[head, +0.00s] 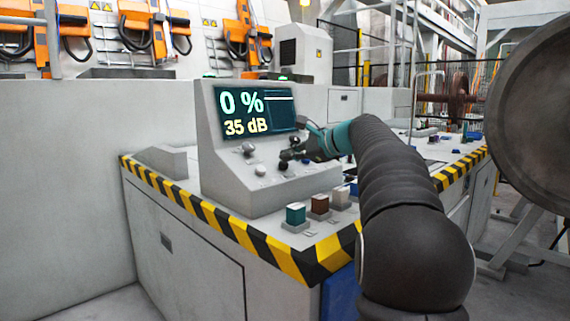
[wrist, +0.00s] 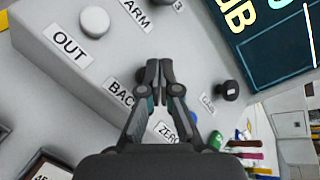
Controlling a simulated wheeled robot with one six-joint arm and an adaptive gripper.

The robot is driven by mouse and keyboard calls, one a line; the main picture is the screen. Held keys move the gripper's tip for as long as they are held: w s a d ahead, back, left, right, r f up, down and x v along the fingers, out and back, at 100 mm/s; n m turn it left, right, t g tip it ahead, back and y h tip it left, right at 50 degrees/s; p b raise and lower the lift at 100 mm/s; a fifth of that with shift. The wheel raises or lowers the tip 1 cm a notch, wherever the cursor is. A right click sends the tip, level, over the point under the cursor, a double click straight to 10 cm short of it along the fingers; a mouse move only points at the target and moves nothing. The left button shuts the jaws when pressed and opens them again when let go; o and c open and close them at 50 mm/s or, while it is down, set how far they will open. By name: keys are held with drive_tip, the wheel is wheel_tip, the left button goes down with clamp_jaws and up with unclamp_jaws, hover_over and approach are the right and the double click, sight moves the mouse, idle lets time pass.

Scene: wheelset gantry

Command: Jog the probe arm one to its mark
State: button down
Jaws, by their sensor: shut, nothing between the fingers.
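The grey control console (head: 225,165) stands on the bench, and its screen (head: 257,112) reads "0 %" and "35 dB". My gripper (wrist: 159,66) is shut and empty over the console's panel, its fingertips beside the "BACK" label (wrist: 121,93) in the wrist view. A control near the fingertips is mostly hidden behind them. A white round button (wrist: 95,21) sits by the "OUT" label (wrist: 70,42). A black knob (wrist: 228,90) is to the right, near a small label. A "ZERO" label (wrist: 166,131) is partly covered by the fingers. I cannot tell whether the fingertips touch the panel.
The bench edge has yellow-black striping (head: 240,230). A large dark wheel (head: 535,110) is at the right. Orange equipment (head: 140,20) hangs behind.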

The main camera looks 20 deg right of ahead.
drive_tip(key=shift+w+f, duration=0.15)
drive_tip(key=shift+f, duration=0.3)
idle(2.5)
drive_tip(key=shift+r, duration=0.15)
idle(1.6)
drive_tip(key=shift+s+d+r+p, duration=0.1)
drive_tip(key=shift+s+r+p, duration=0.25)
drive_tip(key=shift+r+p, duration=0.4)
drive_tip(key=shift+r, duration=0.1)
drive_tip(key=r+p, duration=0.1)
drive_tip(key=s+r+p, duration=0.1)
drive_tip(key=r, duration=0.1)
drive_tip(key=s+r+p, duration=0.1)
drive_tip(key=shift+d+r+p, duration=0.15)
drive_tip(key=shift+d+p, duration=0.2)
drive_tip(key=shift+p, duration=0.05)
drive_tip(key=shift+a, duration=0.1)
idle(1.4)
